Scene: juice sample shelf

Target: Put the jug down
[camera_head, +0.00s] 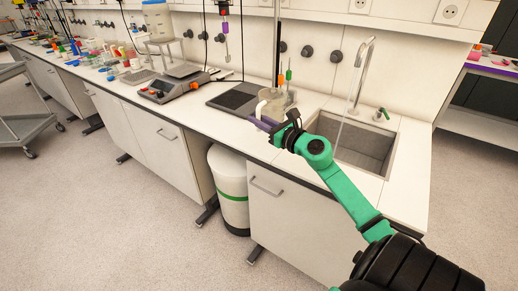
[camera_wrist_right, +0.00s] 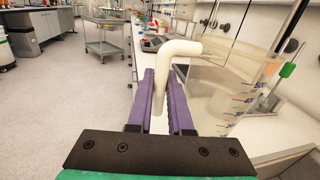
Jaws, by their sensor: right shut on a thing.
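The jug (camera_head: 270,103) is a clear vessel with a white handle, at the front left of the sink in the head view. In the right wrist view its clear wall with volume marks (camera_wrist_right: 225,90) fills the right side. Its white handle (camera_wrist_right: 178,50) passes between the purple fingers. My right gripper (camera_head: 262,123) is shut on the jug by this handle. The jug looks upright; whether its base touches the counter (camera_head: 232,128) cannot be told. My left gripper is not in view.
A sink (camera_head: 350,142) with a tall tap (camera_head: 361,70) lies right of the jug. A dark mat (camera_head: 234,98) and a grey device (camera_head: 172,86) are to its left. Pale counter shows in front of the mat.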

